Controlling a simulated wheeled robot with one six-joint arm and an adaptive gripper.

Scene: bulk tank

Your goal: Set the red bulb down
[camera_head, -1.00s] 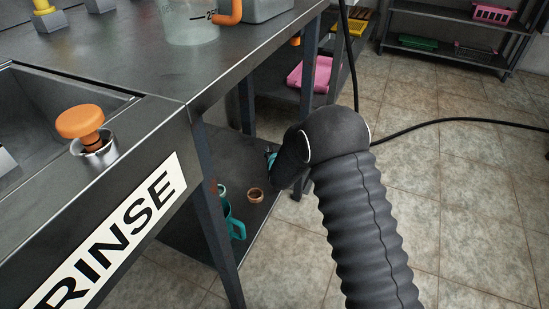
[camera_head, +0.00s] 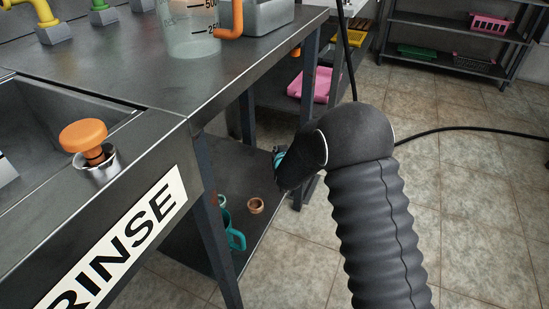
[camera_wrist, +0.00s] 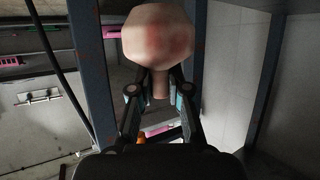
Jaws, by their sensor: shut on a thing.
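My gripper (camera_wrist: 160,84) is shut on the stem of the bulb (camera_wrist: 158,36) in the wrist view. The bulb has a wide, faceted, pale pinkish head with a reddish patch, and its narrower stem sits between the fingers. In the camera_head view only a bit of teal of my gripper (camera_head: 279,158) shows beside the dark wrist, near the table leg and above the lower shelf (camera_head: 190,235). The bulb is hidden there behind my arm. I cannot tell from these views whether the bulb touches any surface.
A teal mug (camera_head: 233,230) and a small copper-coloured ring (camera_head: 256,206) are on the lower shelf. Blue-grey table legs (camera_head: 218,215) stand close by. An orange knob (camera_head: 84,135) sits in a metal cup at the sink edge. A pink tray (camera_head: 312,84) lies further back.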

